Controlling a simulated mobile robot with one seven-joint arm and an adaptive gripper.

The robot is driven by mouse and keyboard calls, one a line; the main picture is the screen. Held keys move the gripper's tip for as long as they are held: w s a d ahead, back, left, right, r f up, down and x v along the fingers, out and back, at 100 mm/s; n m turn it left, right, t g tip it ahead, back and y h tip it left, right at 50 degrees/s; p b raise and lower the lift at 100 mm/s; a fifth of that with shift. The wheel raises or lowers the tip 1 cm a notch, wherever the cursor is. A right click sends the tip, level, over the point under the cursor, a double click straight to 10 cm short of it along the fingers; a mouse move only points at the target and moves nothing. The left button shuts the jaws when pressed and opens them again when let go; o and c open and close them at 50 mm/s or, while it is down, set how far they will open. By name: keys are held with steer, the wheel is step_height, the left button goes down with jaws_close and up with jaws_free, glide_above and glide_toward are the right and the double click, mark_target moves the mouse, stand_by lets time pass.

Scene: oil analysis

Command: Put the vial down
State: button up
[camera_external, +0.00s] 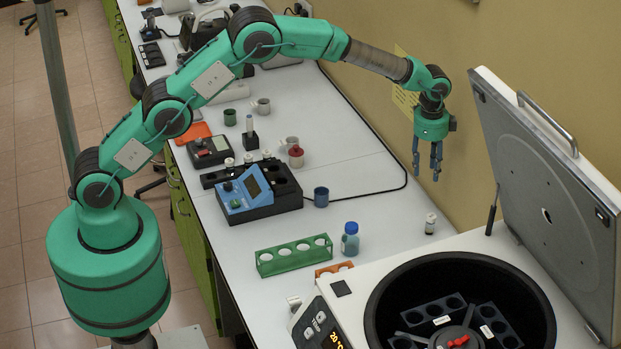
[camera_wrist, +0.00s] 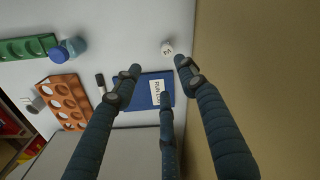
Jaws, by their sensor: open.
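A small vial (camera_external: 430,223) with a pale cap stands upright on the white bench near the wall. In the wrist view its white cap (camera_wrist: 167,48) with dark marking shows beyond the fingertips. My gripper (camera_external: 428,168) hangs above the bench, pointing down, above the vial and apart from it. In the wrist view my gripper (camera_wrist: 158,72) has its three dark fingers spread, with nothing between them.
An open centrifuge (camera_external: 350,290) with its lid (camera_external: 530,180) raised stands at the front right. A blue-capped bottle (camera_external: 350,240), a green rack (camera_external: 268,265) and an orange rack (camera_wrist: 62,103) stand nearby. A blue labelled object (camera_wrist: 150,90) lies below the fingers.

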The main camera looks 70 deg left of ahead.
steer(key=s+a+r+n+t, duration=0.15)
steer(key=s+a+r, duration=0.25)
steer(key=s+r, duration=0.95)
steer(key=s+a+r+n+t, duration=0.1)
steer(key=s+a+r+n, duration=0.25)
steer(key=s+r, duration=1.05)
steer(key=s+a+r+n+t, duration=0.1)
steer(key=s+a+r, duration=0.1)
steer(key=s, duration=0.7)
steer(key=s+a+r+n+t, duration=0.1)
steer(key=s+r, duration=0.2)
steer(key=s, duration=0.5)
steer(key=s+f+n, duration=0.1)
steer(key=s+f, duration=0.1)
steer(key=s, duration=0.6)
steer(key=s+a+f+n, duration=0.1)
steer(key=s+f+n, duration=0.1)
steer(key=s, duration=0.6)
steer(key=shift+s+a+f+t, duration=0.3)
steer(key=shift+f+t, duration=0.05)
steer(key=shift+f, duration=0.2)
step_height(320, 180, down, 9)
steer(key=b, duration=0.9)
